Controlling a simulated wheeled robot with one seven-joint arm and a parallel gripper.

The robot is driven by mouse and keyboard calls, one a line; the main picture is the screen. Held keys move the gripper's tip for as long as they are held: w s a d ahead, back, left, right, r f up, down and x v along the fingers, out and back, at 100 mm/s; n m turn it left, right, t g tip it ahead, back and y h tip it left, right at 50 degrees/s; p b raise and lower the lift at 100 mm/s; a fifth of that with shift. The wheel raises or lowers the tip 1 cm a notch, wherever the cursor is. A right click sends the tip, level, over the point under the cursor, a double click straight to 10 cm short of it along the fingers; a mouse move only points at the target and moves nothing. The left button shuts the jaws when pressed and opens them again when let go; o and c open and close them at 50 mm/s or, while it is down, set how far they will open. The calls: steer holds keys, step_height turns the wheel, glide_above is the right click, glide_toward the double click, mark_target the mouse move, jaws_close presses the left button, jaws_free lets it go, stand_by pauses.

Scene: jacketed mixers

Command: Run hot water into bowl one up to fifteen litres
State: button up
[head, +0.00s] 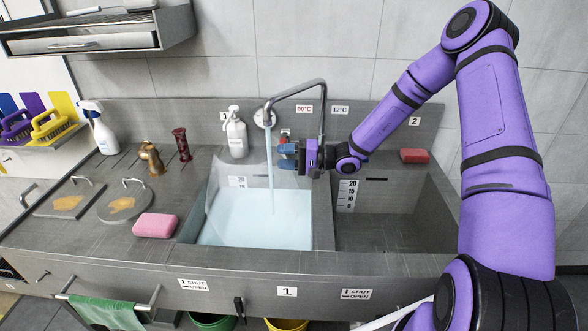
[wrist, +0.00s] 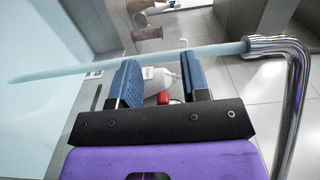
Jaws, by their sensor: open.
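Water runs in a stream (head: 269,165) from the curved metal spout (head: 297,88) into bowl one (head: 187,228), the left bowl. Pale blue water (head: 255,220) stands in it; the 20 of its scale (head: 238,181) shows above the surface, lower marks are not readable. My gripper (head: 284,157) is open beside the stream, above bowl one. A red tap part (head: 285,133) sits on the back wall near the 60°C label (head: 304,109); a red piece (wrist: 163,97) shows between my fingers (wrist: 162,82) in the wrist view, apart from them. The 12°C label (head: 339,110) is right of it.
Bowl two (head: 385,230) looks empty. A white pump bottle (head: 236,135) stands behind bowl one; a pink sponge (head: 155,226) lies left of it. The metal spout (wrist: 290,60) is close to my gripper.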

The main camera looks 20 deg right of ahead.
mark_target(281, 142)
steer(key=s, duration=0.7)
steer(key=shift+s+r, duration=0.25)
steer(key=shift+r, duration=0.15)
steer(key=shift+d, duration=0.1)
steer(key=shift+c, duration=0.4)
steer(key=c, duration=0.3)
steer(key=w+r+n, duration=0.1)
steer(key=d+r+n+g, duration=0.1)
steer(key=n, duration=0.1)
steer(key=w+r+n+g, duration=0.1)
steer(key=shift+w+d+n+y, duration=0.25)
steer(key=shift+w+n+y, duration=0.05)
jaws_close()
steer(key=w+d+r+n+g+h, duration=0.2)
steer(key=w+d+r+n+h, duration=0.2)
steer(key=w+d+r+n, duration=0.3)
steer(key=w+d+r+n+g+h, duration=0.1)
steer(key=w+d+r+n+h, duration=0.35)
steer(key=d, duration=0.45)
steer(key=shift+n, duration=0.35)
steer(key=x, duration=1.9)
steer(key=shift+s+a+r, duration=0.15)
steer(key=shift+s+a, duration=0.1)
steer(key=shift+a, duration=0.1)
